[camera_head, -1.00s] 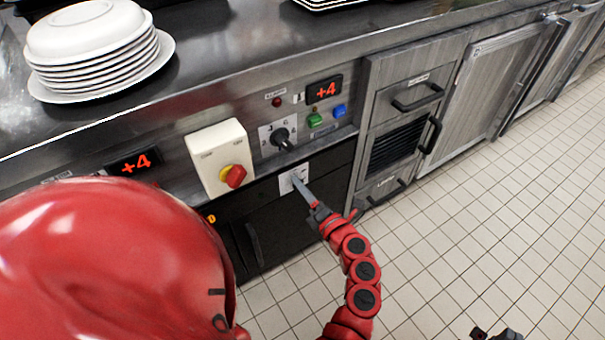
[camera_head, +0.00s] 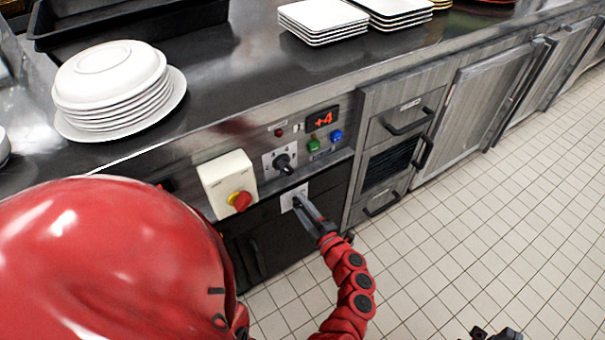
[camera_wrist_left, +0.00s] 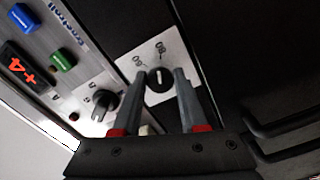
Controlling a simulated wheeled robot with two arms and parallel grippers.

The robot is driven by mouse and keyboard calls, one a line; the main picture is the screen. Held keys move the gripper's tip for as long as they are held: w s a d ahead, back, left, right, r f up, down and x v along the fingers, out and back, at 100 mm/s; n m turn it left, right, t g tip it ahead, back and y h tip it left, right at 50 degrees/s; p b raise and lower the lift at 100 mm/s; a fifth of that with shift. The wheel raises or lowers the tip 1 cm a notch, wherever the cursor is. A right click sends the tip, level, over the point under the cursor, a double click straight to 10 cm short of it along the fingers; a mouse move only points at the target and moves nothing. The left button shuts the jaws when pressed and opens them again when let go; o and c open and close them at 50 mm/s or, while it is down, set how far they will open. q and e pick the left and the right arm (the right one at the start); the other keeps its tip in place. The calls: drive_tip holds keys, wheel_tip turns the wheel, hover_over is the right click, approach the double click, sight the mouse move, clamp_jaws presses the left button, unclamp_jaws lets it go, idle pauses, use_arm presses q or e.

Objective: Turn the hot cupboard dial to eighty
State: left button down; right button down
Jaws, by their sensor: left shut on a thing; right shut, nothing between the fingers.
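The hot cupboard dial (camera_wrist_left: 159,79) is a small black knob with a white mark, on a white plate (camera_wrist_left: 183,55) with printed numbers, too small to read surely. In the head view the plate (camera_head: 287,199) sits on the dark front below the control panel. My left gripper (camera_head: 299,203) is at the dial, its fingers hiding much of it. In the left wrist view its two grey fingers (camera_wrist_left: 157,88) flank the knob and are shut on it. My right gripper (camera_head: 490,333) is shut and empty, only partly showing at the bottom edge.
Above the dial is a larger black selector knob (camera_head: 284,162), with green (camera_head: 314,145) and blue (camera_head: 336,136) buttons and a red display (camera_head: 322,119). A cream switch box (camera_head: 222,178) is to the left. Stacked plates (camera_head: 118,95) stand on the counter. The tiled floor (camera_head: 480,230) is clear.

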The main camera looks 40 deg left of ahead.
use_arm(q)
drive_tip(key=shift+m+p, duration=0.35)
drive_tip(key=shift+m, duration=0.25)
drive_tip(key=shift+c, duration=2.4)
unclamp_jaws()
drive_tip(key=v, duration=1.7)
drive_tip(key=shift+d, duration=0.25)
drive_tip(key=shift+s+a+f, duration=0.1)
drive_tip(key=shift+s, duration=0.05)
